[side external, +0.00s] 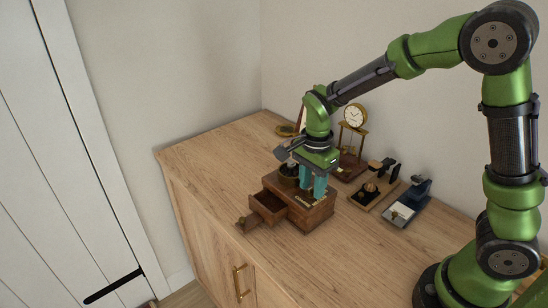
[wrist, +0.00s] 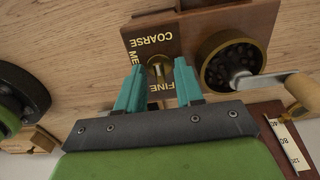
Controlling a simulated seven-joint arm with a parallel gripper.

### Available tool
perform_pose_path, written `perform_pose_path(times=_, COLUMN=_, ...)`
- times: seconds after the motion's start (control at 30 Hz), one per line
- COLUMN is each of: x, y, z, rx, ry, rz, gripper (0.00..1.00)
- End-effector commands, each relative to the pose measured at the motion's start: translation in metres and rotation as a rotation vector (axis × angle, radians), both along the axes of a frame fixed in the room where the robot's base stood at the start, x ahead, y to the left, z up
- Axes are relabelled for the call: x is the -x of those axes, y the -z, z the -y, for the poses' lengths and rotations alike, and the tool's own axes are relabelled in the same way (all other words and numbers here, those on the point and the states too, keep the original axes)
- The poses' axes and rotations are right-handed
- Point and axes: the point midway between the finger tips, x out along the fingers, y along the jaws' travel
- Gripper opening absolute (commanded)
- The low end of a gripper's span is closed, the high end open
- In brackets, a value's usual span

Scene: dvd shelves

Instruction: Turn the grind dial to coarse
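The grinder is a wooden box (side external: 322,214) with a pulled-out front drawer (side external: 267,207). In the wrist view its dark label plate (wrist: 139,43) reads COARSE, a partly hidden middle word, and FINE. A small brass dial (wrist: 159,66) sits at the plate. My gripper (wrist: 159,70) is over the grinder top, its two teal fingers on either side of the dial. The fingers are apart; I cannot tell whether they touch the dial. It also shows in the side view (side external: 312,190). The dial's lower part and pointing direction are unclear.
The grinder's round brass-rimmed hopper (wrist: 231,60) and crank arm (wrist: 262,80) with a wooden knob (wrist: 303,88) are close right of my fingers. The front counter (side external: 205,165) is clear.

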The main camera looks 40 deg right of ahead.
Motion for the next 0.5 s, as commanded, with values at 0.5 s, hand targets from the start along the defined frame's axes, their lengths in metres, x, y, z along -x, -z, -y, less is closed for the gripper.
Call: perform_pose_path(times=0.5, x=-0.001, y=-0.094, z=0.000, rx=-0.001, ry=0.000, rz=0.008, gripper=0.36)
